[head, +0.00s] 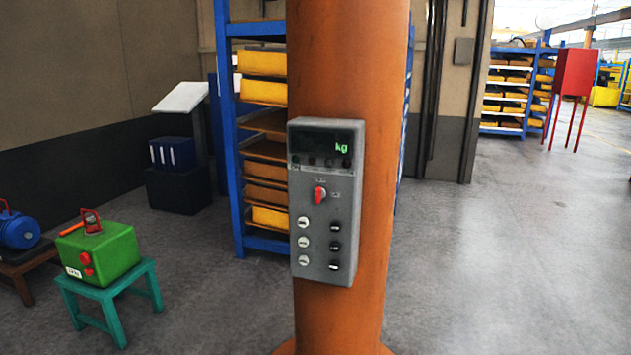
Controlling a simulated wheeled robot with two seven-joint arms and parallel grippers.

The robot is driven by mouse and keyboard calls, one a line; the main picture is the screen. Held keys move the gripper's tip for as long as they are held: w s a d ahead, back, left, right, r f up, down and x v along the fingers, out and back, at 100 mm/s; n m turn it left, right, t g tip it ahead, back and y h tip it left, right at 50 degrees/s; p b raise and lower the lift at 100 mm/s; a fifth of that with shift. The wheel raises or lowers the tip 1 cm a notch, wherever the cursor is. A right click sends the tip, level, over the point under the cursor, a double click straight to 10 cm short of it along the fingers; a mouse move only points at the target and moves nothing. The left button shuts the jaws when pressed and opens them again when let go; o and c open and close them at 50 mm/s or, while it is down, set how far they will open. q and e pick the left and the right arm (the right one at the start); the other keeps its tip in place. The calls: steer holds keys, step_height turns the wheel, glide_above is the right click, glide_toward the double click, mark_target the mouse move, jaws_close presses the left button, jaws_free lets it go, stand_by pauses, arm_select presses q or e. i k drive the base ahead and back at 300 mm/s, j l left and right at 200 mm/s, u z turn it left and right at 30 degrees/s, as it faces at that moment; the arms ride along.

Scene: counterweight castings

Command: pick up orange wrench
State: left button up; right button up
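A small orange bar-like piece (72,229) lies on top of a green box (108,250) at the lower left in the head view. It may be the orange wrench, but it is too small to tell its shape. A red upright piece (91,221) stands beside it on the box. The box has red knobs and a white label on its front and rests on a teal stool (110,292). Neither of my grippers is in view.
An orange column (345,318) with a grey control box (325,200) stands at the centre. A brown stool (22,268) with a blue motor-like unit (18,230) is at far left. Blue shelving (235,150) stands behind the column. Open grey floor (520,260) lies to the right.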

mark_target(89, 219)
steer(key=u, duration=1.3)
